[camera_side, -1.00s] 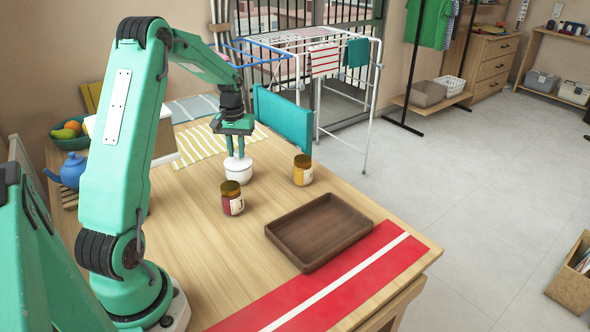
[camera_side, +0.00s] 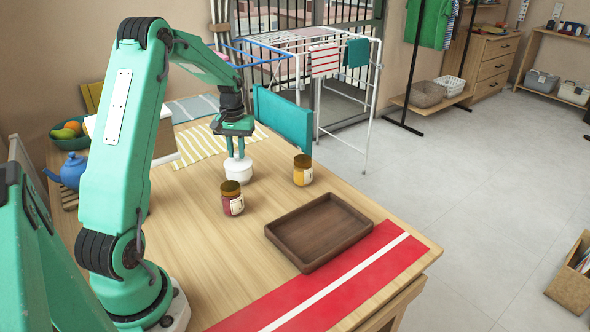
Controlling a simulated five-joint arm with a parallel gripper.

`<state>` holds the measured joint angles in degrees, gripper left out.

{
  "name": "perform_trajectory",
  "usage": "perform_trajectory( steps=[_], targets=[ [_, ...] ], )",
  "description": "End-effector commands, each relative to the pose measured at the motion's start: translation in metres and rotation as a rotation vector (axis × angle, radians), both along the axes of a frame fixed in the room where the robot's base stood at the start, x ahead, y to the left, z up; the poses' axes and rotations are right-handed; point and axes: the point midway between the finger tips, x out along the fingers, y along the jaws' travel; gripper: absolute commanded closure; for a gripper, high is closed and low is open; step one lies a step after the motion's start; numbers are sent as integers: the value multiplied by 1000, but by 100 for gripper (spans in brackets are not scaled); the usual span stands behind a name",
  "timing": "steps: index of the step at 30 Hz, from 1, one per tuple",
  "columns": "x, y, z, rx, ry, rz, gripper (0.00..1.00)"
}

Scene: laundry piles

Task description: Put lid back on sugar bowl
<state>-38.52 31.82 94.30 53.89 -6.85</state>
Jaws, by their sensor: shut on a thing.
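The white sugar bowl (camera_side: 239,174) stands upright on the wooden table, behind two jars. My gripper (camera_side: 236,153) points straight down over the bowl, with its fingers at the lid (camera_side: 238,162). The fingers are shut on the lid. The lid is at the bowl's top; lid and bowl are both white and small here, so I cannot tell whether the lid is fully seated.
A dark red jar (camera_side: 232,202) and a yellow jar (camera_side: 303,174) stand near the bowl. A brown tray (camera_side: 276,236) and a red runner (camera_side: 400,262) lie toward the front. A striped cloth (camera_side: 203,146) lies behind. The table's left middle is clear.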

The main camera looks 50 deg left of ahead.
Motion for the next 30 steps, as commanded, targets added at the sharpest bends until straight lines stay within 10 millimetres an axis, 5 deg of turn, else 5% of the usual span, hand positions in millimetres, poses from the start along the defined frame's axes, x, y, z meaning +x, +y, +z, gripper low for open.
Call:
perform_trajectory(
  steps=[11,12,16,22,25,30],
  targets=[
    [0,0,0,0,0,0,100],
    [0,0,0,0,0,0,80],
    [0,0,0,0,0,0,56],
    [0,0,0,0,0,0,56],
    [0,0,0,0,0,0,37],
    [0,0,0,0,0,0,35]
  ],
)
